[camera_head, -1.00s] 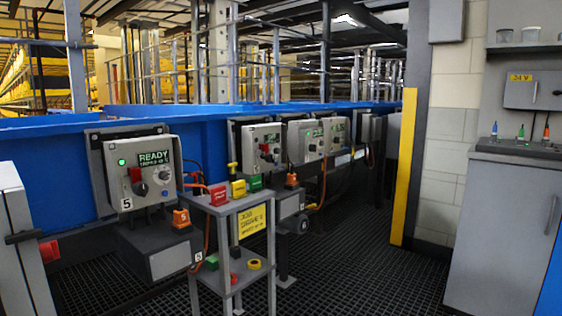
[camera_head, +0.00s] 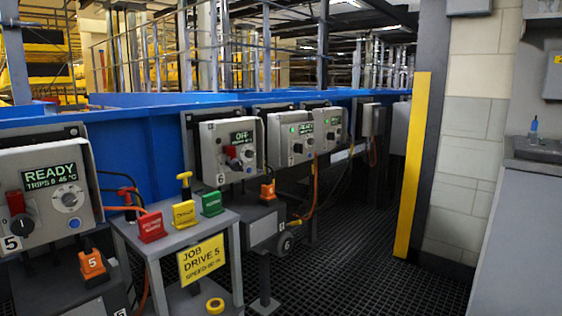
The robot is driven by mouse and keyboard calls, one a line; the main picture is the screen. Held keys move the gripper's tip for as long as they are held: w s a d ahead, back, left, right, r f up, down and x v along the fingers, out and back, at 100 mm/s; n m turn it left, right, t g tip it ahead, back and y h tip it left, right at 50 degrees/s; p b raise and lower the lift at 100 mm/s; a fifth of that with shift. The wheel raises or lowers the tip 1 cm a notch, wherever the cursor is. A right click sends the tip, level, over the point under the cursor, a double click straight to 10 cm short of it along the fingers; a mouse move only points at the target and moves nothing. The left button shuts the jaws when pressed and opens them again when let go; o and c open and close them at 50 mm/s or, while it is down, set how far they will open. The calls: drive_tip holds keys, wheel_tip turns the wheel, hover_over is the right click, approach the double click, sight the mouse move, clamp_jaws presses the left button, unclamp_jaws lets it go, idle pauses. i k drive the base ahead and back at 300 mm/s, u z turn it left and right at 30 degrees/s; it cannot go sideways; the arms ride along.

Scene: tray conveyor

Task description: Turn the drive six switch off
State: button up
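The drive six box (camera_head: 215,135) is a grey control box with a "6" label, mounted on the blue conveyor side left of centre in the head view. Its display (camera_head: 242,137) reads OFF in its top line; the line below is too small to read. The red-handled drive six switch (camera_head: 232,153) sits under the display at the left, beside a small round dial. The exact angle of its handle is hard to tell. My gripper is not in view.
The drive five box (camera_head: 45,185), reading READY, is at near left. More drive boxes (camera_head: 290,135) lie beyond. The dark grated floor (camera_head: 350,265) is clear at centre right.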

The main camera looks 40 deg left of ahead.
sight(237, 164)
drive_tip(key=u, duration=0.15)
drive_tip(key=i, duration=0.75)
drive_tip(key=u, duration=1)
drive_tip(key=i, duration=0.55)
drive_tip(key=u, duration=0.55)
